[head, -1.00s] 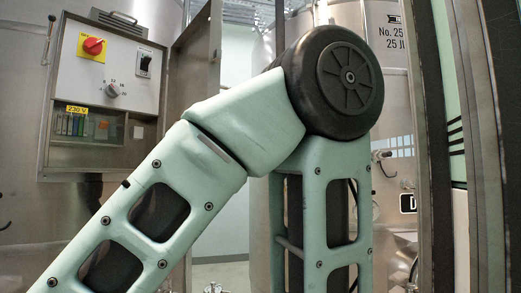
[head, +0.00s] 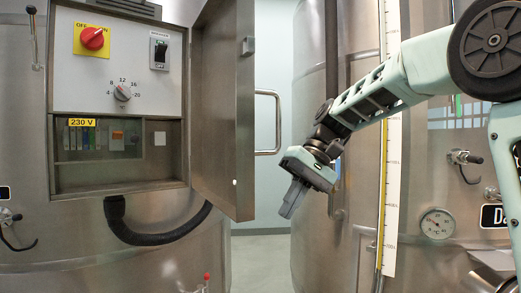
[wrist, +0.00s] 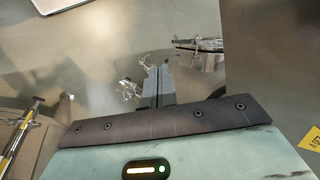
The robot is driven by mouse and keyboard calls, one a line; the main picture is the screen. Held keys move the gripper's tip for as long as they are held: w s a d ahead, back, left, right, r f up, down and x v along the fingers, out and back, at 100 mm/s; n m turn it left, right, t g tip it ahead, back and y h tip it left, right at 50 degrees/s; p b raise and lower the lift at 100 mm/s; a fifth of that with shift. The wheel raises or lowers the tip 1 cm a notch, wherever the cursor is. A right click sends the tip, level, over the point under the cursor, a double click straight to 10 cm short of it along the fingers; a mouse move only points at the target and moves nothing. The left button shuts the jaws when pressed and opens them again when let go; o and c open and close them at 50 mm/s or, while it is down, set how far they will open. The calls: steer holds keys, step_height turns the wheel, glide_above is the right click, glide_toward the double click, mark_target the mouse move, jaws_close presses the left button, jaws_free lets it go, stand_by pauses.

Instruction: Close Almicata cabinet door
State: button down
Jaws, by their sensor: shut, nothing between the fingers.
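The cabinet (head: 115,110) is a steel box on the left vat, with a red and yellow switch, a dial and a 230 V label inside. Its steel door (head: 222,110) stands open, hinged on the cabinet's right side and swung out toward me. My gripper (head: 290,205) is shut and empty, to the right of the door's lower outer edge, pointing down and left. In the head view a gap shows between it and the door.
A steel vat (head: 350,150) with a gauge (head: 437,223), a level scale and valves stands behind my arm at right. A curved handle (head: 270,122) shows beyond the door. A black hose (head: 150,237) hangs below the cabinet. Floor shows between the vats.

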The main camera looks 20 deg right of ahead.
steer(key=d+r+n+y+p, duration=0.1)
steer(key=d+r+n+y, duration=0.2)
steer(key=r, duration=1)
steer(key=s+a+f+m+p, duration=0.1)
steer(key=a+f+p, duration=0.3)
steer(key=a, duration=0.6)
steer(key=shift+s+a+f, duration=0.15)
steer(key=shift+a+f, duration=0.15)
steer(key=shift+f, duration=0.85)
steer(key=shift+a+g, duration=0.15)
steer(key=shift+g, duration=0.15)
